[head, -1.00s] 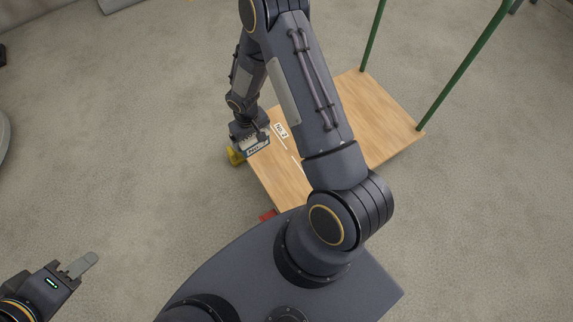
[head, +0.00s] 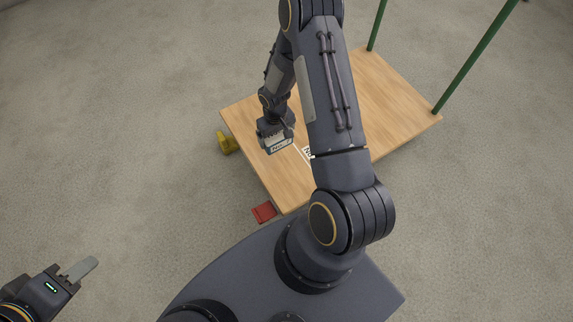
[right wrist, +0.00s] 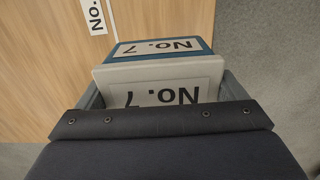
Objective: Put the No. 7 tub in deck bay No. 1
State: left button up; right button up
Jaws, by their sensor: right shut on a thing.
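The No. 7 tub (head: 280,147) hangs from my right gripper (head: 278,136) over the left part of the wooden deck (head: 270,185). In the right wrist view the tub (right wrist: 128,73) shows a pale face and a blue edge, each with a "No. 7" label, between the fingers of the gripper (right wrist: 160,95). Whether its bottom touches the deck is unclear. A white bay label (head: 308,153) lies beside the tub, partly hidden by my arm. It also shows in the right wrist view (right wrist: 95,14), its number cut off. My left gripper (head: 79,269) is over bare floor; its finger gap is unclear.
A yellow block (head: 227,142) and a red block (head: 264,212) sit at the deck's left and near edges. Green posts (head: 465,65) rise at the deck's far right side. My right arm covers the deck's middle. The floor to the left is clear.

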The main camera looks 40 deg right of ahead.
jog(key=s+f, duration=0.2)
jog(key=s+f+b, duration=0.1)
jog(key=f, duration=0.1)
jog(key=s+f+b, duration=0.1)
jog(key=s+f, duration=0.1)
jog(key=shift+s+a, duration=0.3)
jog(key=f, duration=0.1)
jog(key=f+b, duration=0.2)
jog(key=shift+s+f, duration=0.3)
jog(key=shift+f, duration=0.1)
jog(key=shift+r, duration=0.1)
